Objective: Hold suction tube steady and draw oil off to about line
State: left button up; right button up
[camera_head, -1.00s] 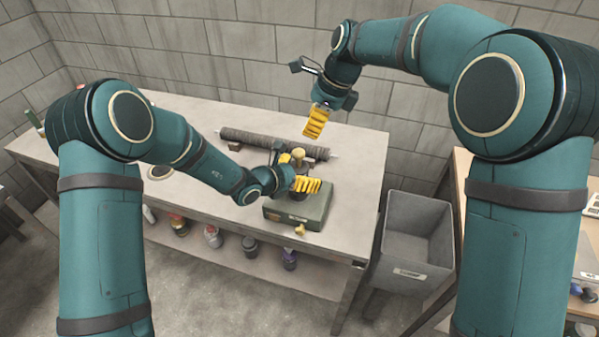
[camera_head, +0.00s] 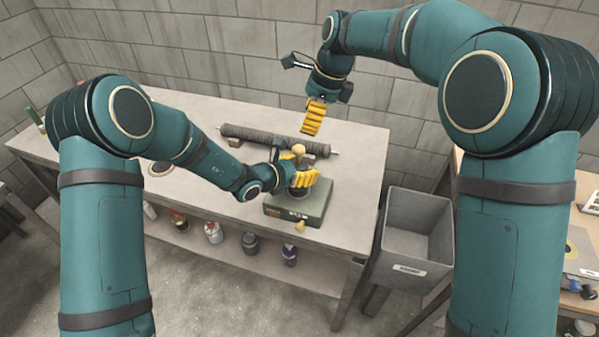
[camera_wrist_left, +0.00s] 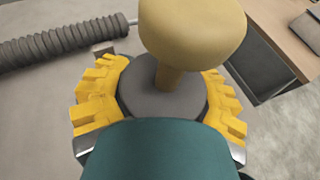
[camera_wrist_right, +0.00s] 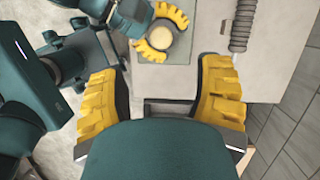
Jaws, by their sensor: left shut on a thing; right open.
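A green box-shaped base (camera_head: 312,205) stands near the bench's front right. A dark grey round body (camera_wrist_left: 135,80) with a tan knob (camera_wrist_left: 190,35) rises from it; the knob also shows in the head view (camera_head: 298,148). My left gripper (camera_head: 301,179) is shut on the grey body, yellow fingers on both sides below the knob. Its fingers show in the left wrist view too (camera_wrist_left: 163,88). My right gripper (camera_head: 312,117) is open and empty, above and behind the base. No oil, level line or separate suction tube can be made out.
A dark ribbed roll on a rod (camera_head: 265,138) lies along the bench (camera_head: 225,115) behind the base. A grey bin (camera_head: 425,197) stands right of the bench. A small yellow knob (camera_head: 300,226) sits at the base's front. Bottles stand on the lower shelf.

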aim_at(299, 148)
jog(key=a+f+n+h, duration=0.1)
jog(key=f, duration=0.2)
jog(key=a+f+n+h, duration=0.1)
jog(key=f, duration=0.2)
jog(key=a+f+n+h, duration=0.1)
jog(key=f, duration=0.2)
jog(key=shift+w+f+n+g, duration=0.15)
jog(key=shift+w+n+g, duration=0.1)
jog(key=shift+n+g, duration=0.05)
dwell(0.4)
jog(key=shift+d, duration=0.1)
grip_shut()
